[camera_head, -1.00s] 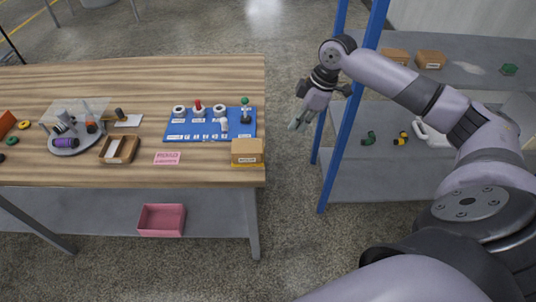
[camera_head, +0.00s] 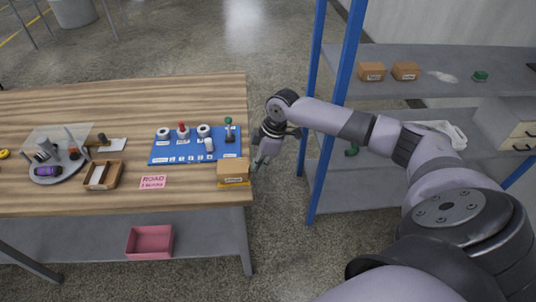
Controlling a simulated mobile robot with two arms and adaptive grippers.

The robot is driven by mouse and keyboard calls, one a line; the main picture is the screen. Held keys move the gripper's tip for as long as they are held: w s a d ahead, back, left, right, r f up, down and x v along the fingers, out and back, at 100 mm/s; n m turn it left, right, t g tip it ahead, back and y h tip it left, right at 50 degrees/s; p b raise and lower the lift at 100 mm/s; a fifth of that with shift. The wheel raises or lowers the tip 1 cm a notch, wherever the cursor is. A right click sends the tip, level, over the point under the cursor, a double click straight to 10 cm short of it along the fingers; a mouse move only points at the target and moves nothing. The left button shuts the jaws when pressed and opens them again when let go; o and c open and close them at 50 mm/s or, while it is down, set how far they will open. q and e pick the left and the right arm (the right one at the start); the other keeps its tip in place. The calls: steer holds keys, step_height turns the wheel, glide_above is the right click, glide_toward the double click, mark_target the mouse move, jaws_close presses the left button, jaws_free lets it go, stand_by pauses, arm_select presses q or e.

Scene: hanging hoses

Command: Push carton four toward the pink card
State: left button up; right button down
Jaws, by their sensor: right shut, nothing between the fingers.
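A tan carton (camera_head: 233,172) sits upright at the right front corner of the wooden table, partly on a yellow base. Its label is too small to read, so I cannot confirm its number. The pink card (camera_head: 153,182) lies flat on the table to the left of the carton, with bare wood between them. My right gripper (camera_head: 260,164) is shut and empty, just right of the carton by the table's right edge. I cannot tell whether its fingertips touch the carton. My left gripper is not in view.
A wooden tray (camera_head: 88,185) stands left of the card. Two more cartons (camera_head: 372,71) (camera_head: 405,70) sit on the blue-post shelf. A pink bin (camera_head: 135,252) is below the table.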

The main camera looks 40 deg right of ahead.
mark_target(241, 164)
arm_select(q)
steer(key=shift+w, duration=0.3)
arm_select(e)
steer(key=w+a, duration=0.1)
steer(key=a+p, duration=0.1)
steer(key=a, duration=0.1)
steer(key=w+a+p, duration=0.1)
steer(key=shift+w+a+r, duration=0.25)
steer(key=shift+w+a, duration=0.1)
steer(key=w+a, duration=0.1)
steer(key=a, duration=0.1)
steer(key=w+a, duration=0.1)
steer(key=a, duration=0.1)
steer(key=w+a+p, duration=0.1)
steer(key=a, duration=0.1)
steer(key=shift+w+f, duration=0.2)
steer(key=shift+w, duration=0.2)
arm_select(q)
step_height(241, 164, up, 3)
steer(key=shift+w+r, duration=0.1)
arm_select(e)
steer(key=shift+d, duration=0.1)
